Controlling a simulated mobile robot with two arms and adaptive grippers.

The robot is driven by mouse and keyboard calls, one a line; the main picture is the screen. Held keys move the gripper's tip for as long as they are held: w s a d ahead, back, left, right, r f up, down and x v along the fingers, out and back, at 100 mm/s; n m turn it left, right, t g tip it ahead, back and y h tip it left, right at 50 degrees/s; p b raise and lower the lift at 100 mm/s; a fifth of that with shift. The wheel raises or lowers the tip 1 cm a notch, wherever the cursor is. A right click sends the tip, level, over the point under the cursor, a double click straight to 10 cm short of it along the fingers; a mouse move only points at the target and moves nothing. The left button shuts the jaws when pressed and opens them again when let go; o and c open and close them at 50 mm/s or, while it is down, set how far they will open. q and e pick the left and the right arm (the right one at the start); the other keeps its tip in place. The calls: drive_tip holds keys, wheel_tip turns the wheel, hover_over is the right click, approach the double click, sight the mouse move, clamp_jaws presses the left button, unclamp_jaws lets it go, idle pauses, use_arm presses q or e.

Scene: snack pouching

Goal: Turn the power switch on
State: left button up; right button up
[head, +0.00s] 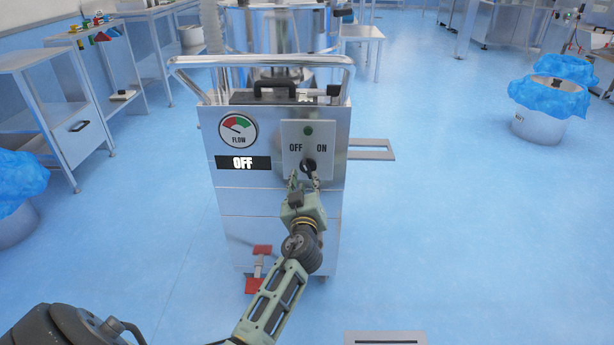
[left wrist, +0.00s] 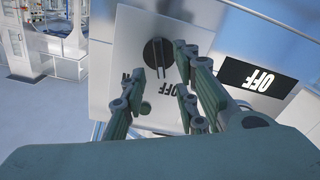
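The power switch is a round black knob (head: 309,166) on a pale panel (head: 293,158) marked OFF on the left and ON on the right, with a green lamp (head: 308,130) above. The display (head: 243,163) reads OFF. My left gripper (head: 304,177) is at the panel, just below the knob in the head view. Its fingers (left wrist: 160,82) are apart with nothing held, their tips close to the knob; contact cannot be told. My right gripper is out of view.
The panel is on a steel machine (head: 270,205) with a top handrail (head: 190,62), a flow gauge (head: 238,130) and a red pedal (head: 262,250). A side shelf (head: 372,150) juts out right. Steel benches stand left; blue-lined bins (head: 537,122) stand right.

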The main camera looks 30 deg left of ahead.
sight(307, 171)
use_arm(q)
drive_tip(key=shift+x, duration=2.35)
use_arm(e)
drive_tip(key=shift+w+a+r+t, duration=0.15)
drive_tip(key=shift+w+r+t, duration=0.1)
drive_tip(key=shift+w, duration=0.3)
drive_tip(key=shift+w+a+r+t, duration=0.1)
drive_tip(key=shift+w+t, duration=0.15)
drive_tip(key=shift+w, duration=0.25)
use_arm(q)
clamp_jaws()
